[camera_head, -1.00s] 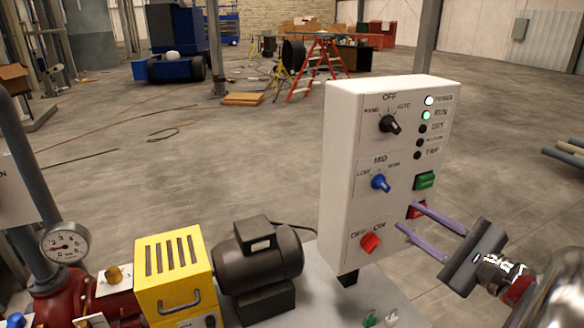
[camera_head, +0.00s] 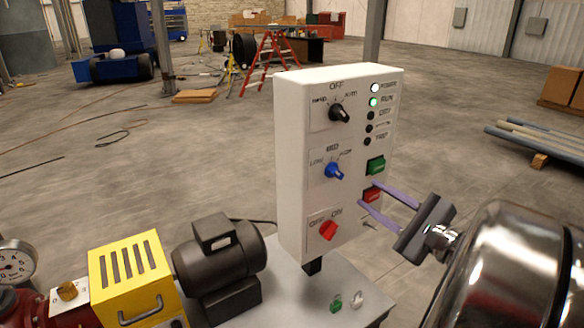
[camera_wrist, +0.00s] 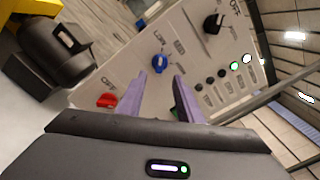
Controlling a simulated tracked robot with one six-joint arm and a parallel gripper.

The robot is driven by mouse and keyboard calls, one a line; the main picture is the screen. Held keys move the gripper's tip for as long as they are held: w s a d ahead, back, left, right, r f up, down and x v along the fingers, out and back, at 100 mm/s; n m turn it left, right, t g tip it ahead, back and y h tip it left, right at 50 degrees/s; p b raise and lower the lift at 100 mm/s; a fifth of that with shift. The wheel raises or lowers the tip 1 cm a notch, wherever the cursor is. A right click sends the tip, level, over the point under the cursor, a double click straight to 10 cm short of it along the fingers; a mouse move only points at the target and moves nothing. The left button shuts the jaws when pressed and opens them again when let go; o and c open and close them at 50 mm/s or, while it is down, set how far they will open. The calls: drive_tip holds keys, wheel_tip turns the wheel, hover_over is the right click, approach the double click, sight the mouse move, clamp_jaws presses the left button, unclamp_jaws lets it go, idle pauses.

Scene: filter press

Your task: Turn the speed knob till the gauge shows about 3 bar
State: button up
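The white control panel (camera_head: 291,170) stands upright in the middle. Its blue speed knob (camera_head: 334,171) sits on the LOW–MID–HIGH scale, below the black OFF/AUTO selector (camera_head: 340,113) and above the red OFF/ON switch (camera_head: 328,230). The blue knob also shows in the wrist view (camera_wrist: 160,63). The gauge (camera_head: 14,264) is cut by the left edge; its reading is too small to tell surely. My gripper (camera_head: 360,196) is open and empty, its purple fingers apart in front of the panel's lower right, near the red button (camera_head: 373,194). It is right of and below the blue knob.
The green button (camera_head: 375,165) is above the red one. POWER and RUN lamps are lit. The yellow guard (camera_head: 130,278) and black motor (camera_head: 218,262) stand left of the panel. Small green and white parts lie on the base below. Floor behind is mostly open.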

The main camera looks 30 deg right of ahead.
sight(338, 175)
drive_tip(key=shift+w+a, duration=0.25)
drive_tip(key=shift+w, duration=1.6)
drive_tip(key=shift+w+a, duration=0.3)
drive_tip(key=shift+w, duration=1.55)
drive_tip(key=shift+w+a, duration=0.25)
drive_tip(key=shift+w, duration=1.6)
drive_tip(key=shift+c, duration=0.2)
clamp_jaws()
drive_tip(key=shift+a, duration=0.15)
